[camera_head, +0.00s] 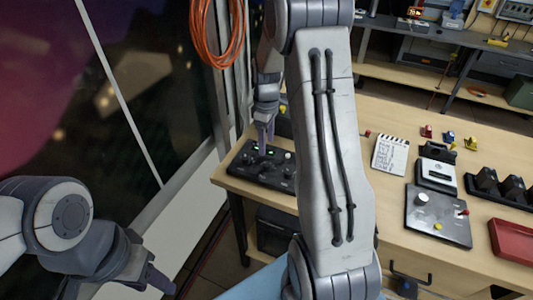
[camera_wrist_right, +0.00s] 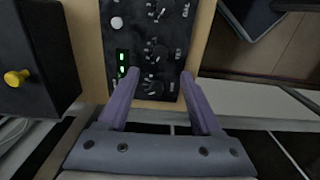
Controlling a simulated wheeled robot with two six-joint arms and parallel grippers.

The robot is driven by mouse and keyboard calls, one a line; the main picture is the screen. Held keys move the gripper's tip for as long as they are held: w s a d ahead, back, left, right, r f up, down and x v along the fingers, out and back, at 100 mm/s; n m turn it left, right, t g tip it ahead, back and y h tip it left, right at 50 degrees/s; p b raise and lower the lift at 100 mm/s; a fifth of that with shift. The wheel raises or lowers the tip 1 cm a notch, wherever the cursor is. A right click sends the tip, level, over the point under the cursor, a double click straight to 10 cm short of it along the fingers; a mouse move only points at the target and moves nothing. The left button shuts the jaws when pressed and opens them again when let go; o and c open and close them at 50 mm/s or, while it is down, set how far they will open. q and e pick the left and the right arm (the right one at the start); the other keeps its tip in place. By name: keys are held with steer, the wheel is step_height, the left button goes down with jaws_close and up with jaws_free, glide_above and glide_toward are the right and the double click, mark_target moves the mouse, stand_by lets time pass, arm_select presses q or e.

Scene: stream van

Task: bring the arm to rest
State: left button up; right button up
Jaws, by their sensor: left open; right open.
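My right arm crosses the middle of the head view. Its gripper (camera_head: 265,135) points down over a black control panel (camera_head: 258,172) at the table's left end. In the right wrist view the right gripper (camera_wrist_right: 163,80) is open, with nothing between its two purple-grey fingers. The black panel (camera_wrist_right: 152,40) with knobs and green lights lies beyond them; I cannot tell whether the fingertips touch it. My left gripper (camera_head: 160,280) is low at the left of the head view, apart from the table, open with nothing visible in it.
The wooden table (camera_head: 385,225) holds a notepad (camera_head: 391,154), a grey panel (camera_head: 438,215), a black-and-white device (camera_head: 436,175) and a red tray (camera_head: 514,241). A window is at left, with an orange cable coil (camera_head: 217,40) beside it. A black box (camera_wrist_right: 35,55) stands left of the panel in the wrist view.

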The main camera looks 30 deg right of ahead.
steer(key=shift+r, duration=0.6)
steer(key=s+a+r, duration=0.3)
steer(key=a, duration=0.7)
steer(key=s+a+r, duration=0.3)
steer(key=s+a, duration=0.1)
steer(key=a, duration=0.5)
steer(key=s+a, duration=0.5)
steer(key=s, duration=0.4)
steer(key=s+a+r+y, duration=0.1)
steer(key=s+a, duration=0.4)
steer(key=s, duration=0.5)
steer(key=shift+r, duration=0.15)
